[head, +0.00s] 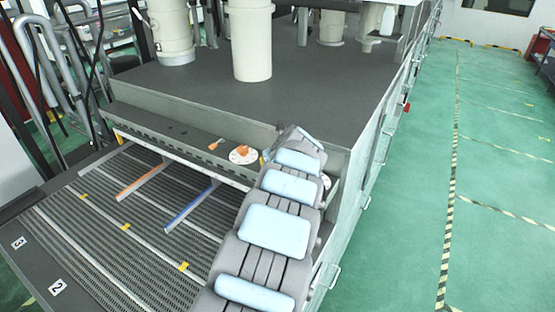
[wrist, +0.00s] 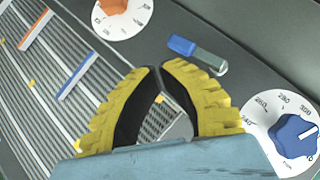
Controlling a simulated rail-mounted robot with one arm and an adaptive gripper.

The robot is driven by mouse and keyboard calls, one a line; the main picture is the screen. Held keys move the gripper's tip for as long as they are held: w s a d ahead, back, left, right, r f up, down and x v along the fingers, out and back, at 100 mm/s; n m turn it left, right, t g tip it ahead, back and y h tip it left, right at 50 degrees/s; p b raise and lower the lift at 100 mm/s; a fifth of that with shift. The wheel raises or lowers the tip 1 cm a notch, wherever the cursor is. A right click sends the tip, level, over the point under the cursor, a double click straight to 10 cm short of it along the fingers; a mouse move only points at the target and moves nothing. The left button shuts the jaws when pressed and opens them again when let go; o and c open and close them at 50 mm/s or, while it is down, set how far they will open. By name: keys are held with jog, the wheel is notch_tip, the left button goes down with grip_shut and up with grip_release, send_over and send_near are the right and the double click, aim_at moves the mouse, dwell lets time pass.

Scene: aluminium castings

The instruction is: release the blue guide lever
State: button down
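The blue guide lever (wrist: 182,46), a short handle with a blue end and a bare metal end, lies on the dark panel in the wrist view. My gripper (wrist: 158,68) has yellow ribbed fingers with dark inner pads. Its fingertips nearly meet, just below and left of the lever, with no object seen between them. The fingers appear apart from the lever. In the head view my arm hides most of that part of the panel, and the gripper's fingers cannot be made out.
A blue-knobbed dial (wrist: 297,134) sits right of my fingers, and an orange-knobbed dial (head: 243,154) farther left, beside an orange lever (head: 216,144). Blue (head: 192,207) and orange (head: 144,181) guide bars lie across the slatted conveyor (head: 120,250). The green floor at right is open.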

jog(key=v, duration=0.7)
jog(key=shift+s, duration=0.4)
jog(key=shift+d+r, duration=0.15)
dwell(0.3)
